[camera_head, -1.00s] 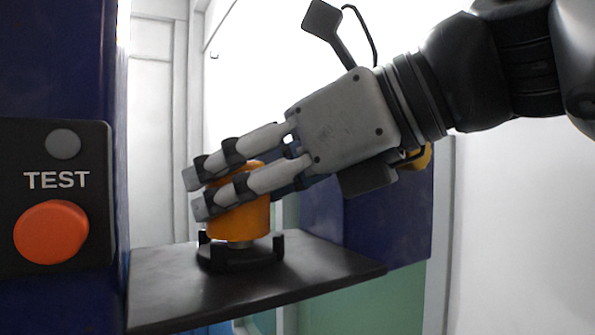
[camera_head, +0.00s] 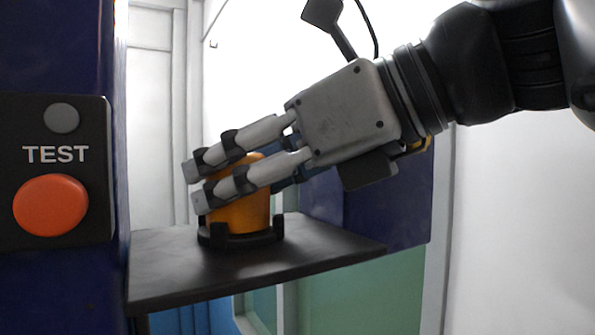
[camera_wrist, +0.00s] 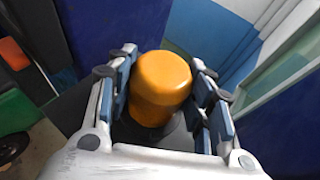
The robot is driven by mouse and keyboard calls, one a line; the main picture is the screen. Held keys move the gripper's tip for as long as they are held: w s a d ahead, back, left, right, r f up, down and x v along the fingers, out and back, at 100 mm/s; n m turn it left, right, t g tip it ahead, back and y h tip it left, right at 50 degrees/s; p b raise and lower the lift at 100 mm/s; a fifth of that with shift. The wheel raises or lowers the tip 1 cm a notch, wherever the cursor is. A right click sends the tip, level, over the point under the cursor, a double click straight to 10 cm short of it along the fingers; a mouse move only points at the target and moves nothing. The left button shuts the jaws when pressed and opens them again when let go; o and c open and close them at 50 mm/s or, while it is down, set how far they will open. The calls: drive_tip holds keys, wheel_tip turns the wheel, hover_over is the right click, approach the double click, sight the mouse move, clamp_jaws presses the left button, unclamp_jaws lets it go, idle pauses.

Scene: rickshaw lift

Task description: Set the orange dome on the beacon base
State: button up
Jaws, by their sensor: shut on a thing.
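The orange dome (camera_head: 244,212) is upright between the fingers of my gripper (camera_head: 222,180), which is shut on it. The dome's lower edge is down inside the short posts of the black beacon base (camera_head: 240,238), with no gap showing in the head view. The base stands on a dark shelf (camera_head: 320,247). In the wrist view the dome (camera_wrist: 162,80) shows from above between the two fingers of my gripper (camera_wrist: 165,75).
A dark panel with a TEST label, an orange button (camera_head: 50,205) and a grey round lamp (camera_head: 61,118) stands close to the left of the shelf. A blue block (camera_head: 400,205) is behind the shelf at right. The shelf around the base is clear.

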drive_tip(key=shift+f, duration=0.1)
drive_tip(key=o, duration=1.2)
drive_tip(key=shift+d, duration=0.1)
drive_tip(key=v, duration=0.7)
drive_tip(key=shift+s+d, duration=0.1)
